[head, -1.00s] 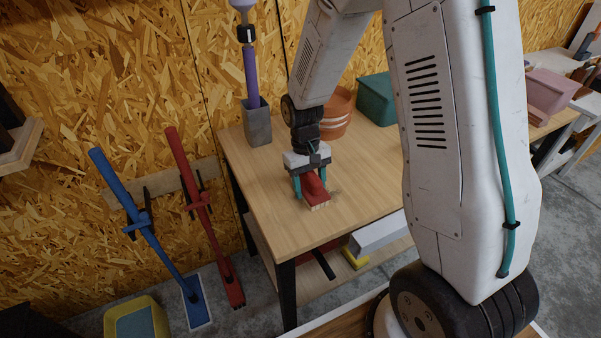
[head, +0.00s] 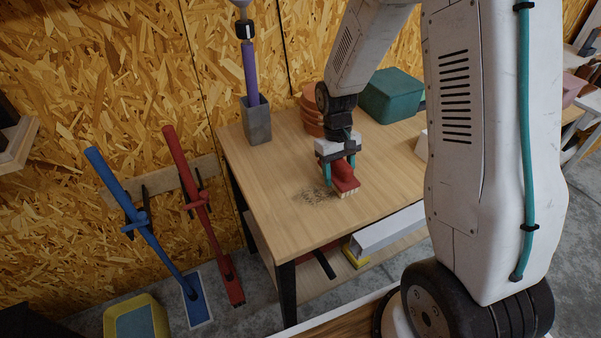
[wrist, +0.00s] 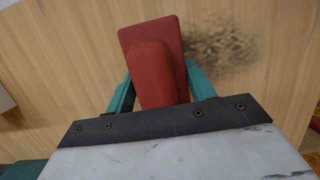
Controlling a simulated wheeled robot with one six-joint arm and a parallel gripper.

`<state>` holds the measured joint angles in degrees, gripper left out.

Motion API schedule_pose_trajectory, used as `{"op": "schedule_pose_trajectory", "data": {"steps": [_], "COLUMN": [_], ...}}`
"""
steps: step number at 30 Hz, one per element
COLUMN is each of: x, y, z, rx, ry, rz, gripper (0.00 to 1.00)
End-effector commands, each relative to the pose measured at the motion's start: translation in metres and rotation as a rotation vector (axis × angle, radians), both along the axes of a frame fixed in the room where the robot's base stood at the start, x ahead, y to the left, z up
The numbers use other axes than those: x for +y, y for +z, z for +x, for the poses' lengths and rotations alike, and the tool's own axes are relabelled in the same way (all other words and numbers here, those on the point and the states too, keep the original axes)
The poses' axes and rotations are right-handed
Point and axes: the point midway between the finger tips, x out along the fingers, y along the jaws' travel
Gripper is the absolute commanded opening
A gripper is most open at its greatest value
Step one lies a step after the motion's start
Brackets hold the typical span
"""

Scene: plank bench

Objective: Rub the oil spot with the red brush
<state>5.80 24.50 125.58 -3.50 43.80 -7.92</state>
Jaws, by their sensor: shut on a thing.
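The red brush (head: 344,178) has a red body and pale bristles, and it is on or just above the bench top, bristles down. My gripper (head: 340,170) is shut on it, with a teal finger on each side. In the wrist view the brush (wrist: 152,60) sits between the teal fingers (wrist: 155,88). The oil spot (head: 314,196) is a dark speckled smudge on the bench, just left of the brush in the head view. In the wrist view the spot (wrist: 218,44) lies right of the brush, partly hidden by it and a finger.
The plank bench (head: 270,220) is clear around the spot. At its back stand a grey holder (head: 257,122) with a purple-handled tool, terracotta pots (head: 311,112) and a green bin (head: 391,96). A blue broom (head: 140,222) and a red broom (head: 202,214) lean left of the bench.

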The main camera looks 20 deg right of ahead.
Motion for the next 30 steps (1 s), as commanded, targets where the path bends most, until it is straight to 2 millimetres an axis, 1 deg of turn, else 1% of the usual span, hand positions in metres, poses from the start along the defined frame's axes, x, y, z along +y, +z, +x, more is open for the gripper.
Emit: {"op": "schedule_pose_trajectory", "data": {"steps": [1,2,18,24,30], "x": [0.001,0.001,0.003,0.003,0.003], "y": [0.016,0.02,0.066,0.076,0.077], "z": [0.002,0.001,0.001,0.001,0.001], "rx": [-0.009,-0.006,-0.006,-0.004,-0.003], "ry": [0.001,0.001,0.003,0.003,0.004], "rz": [-0.001,0.0,0.0,0.0,0.0], "gripper": [0.18,0.18,0.18,0.18,0.18]}}
